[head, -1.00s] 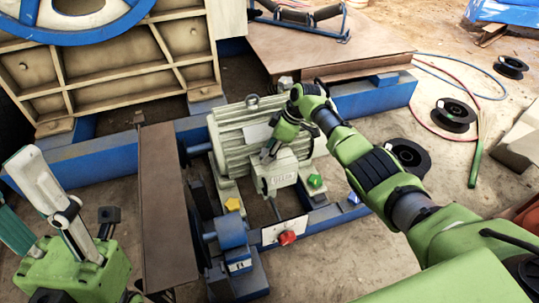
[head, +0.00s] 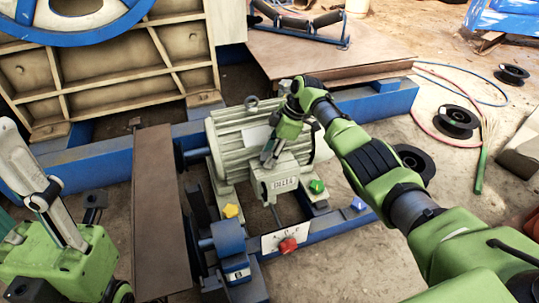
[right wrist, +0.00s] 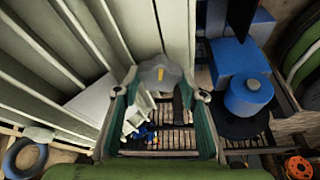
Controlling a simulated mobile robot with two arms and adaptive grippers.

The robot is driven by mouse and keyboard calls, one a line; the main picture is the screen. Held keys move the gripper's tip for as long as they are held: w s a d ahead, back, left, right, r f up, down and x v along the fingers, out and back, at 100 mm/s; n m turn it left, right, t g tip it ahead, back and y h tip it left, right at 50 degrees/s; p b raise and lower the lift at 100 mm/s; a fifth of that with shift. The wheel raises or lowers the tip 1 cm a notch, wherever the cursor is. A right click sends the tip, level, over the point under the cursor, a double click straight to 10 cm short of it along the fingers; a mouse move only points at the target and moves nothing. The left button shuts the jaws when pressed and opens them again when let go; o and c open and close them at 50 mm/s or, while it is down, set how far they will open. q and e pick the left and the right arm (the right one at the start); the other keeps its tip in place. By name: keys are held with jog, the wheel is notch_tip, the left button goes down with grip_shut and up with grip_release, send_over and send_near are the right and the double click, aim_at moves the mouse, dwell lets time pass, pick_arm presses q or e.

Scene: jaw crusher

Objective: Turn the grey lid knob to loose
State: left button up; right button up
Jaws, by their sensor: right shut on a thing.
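The grey lid knob (right wrist: 160,73) shows in the right wrist view, with a yellow mark along its top. My right gripper (right wrist: 160,86) is shut on it, with one finger on each side. In the head view my right gripper (head: 268,160) is at the top of the terminal box (head: 283,182) on the pale grey motor (head: 232,134), and it hides the knob. Part of my left gripper (head: 60,225) is at the lower left, away from the motor. Its fingertips are not clear.
A yellow knob (head: 231,211), a green knob (head: 317,186), a blue knob (head: 358,203) and a red knob (head: 288,245) stand around the motor. A brown plate (head: 160,215) stands to its left. Black spools (head: 456,120) lie on the ground at right.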

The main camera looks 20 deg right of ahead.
jog(key=shift+s+f, duration=0.15)
jog(key=o, duration=1.1)
jog(key=shift+d+r, duration=0.15)
jog(key=shift+r, duration=0.15)
jog(key=v, duration=0.7)
jog(key=shift+r, duration=0.2)
jog(key=shift+d, duration=0.1)
